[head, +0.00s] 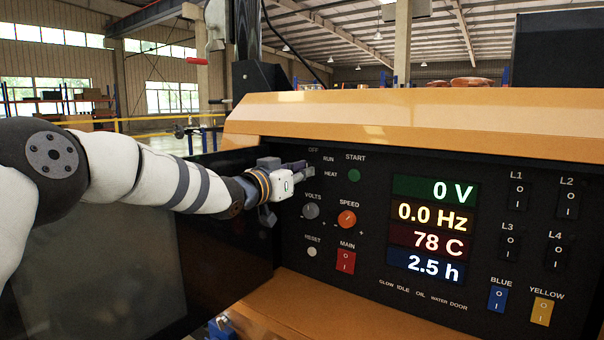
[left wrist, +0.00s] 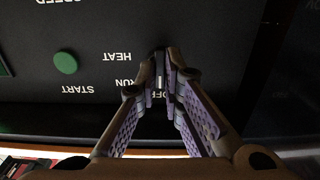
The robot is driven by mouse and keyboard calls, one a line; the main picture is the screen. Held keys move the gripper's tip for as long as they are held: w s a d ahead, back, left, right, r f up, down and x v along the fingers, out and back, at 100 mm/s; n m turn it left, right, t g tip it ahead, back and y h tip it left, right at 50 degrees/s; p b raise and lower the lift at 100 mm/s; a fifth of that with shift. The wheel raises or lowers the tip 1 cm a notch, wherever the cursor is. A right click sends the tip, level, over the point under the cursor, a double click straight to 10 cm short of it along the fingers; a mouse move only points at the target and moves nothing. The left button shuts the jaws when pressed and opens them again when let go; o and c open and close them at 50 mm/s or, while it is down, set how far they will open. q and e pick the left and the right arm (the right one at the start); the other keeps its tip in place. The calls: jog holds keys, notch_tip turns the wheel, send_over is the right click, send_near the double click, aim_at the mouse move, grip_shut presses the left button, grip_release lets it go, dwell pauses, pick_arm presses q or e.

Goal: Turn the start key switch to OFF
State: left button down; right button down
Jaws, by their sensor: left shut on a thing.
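The start key switch (left wrist: 159,72) shows in the left wrist view as a small dark piece with a light line, between my fingertips. The labels OFF, RUN and HEAT are around it, upside down in this view. My left gripper (left wrist: 160,88) is shut on the key switch, with its fingers pointing at the panel. In the head view my left gripper (head: 300,172) reaches the upper left of the black control panel (head: 372,250) and hides the switch. The exact angle of the key is hard to tell. My right gripper is not in view.
A green START button (head: 354,175) is close to the right of the gripper. The grey VOLTS knob (head: 311,211) and orange SPEED knob (head: 347,219) are just below. The display (head: 432,230) reads 0 V and 0.0 Hz. An orange hood edge (head: 400,125) overhangs the panel.

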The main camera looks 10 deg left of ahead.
pick_arm(q)
jog(key=shift+f, duration=0.15)
jog(key=c, duration=1.7)
grip_release()
jog(key=v, duration=1.2)
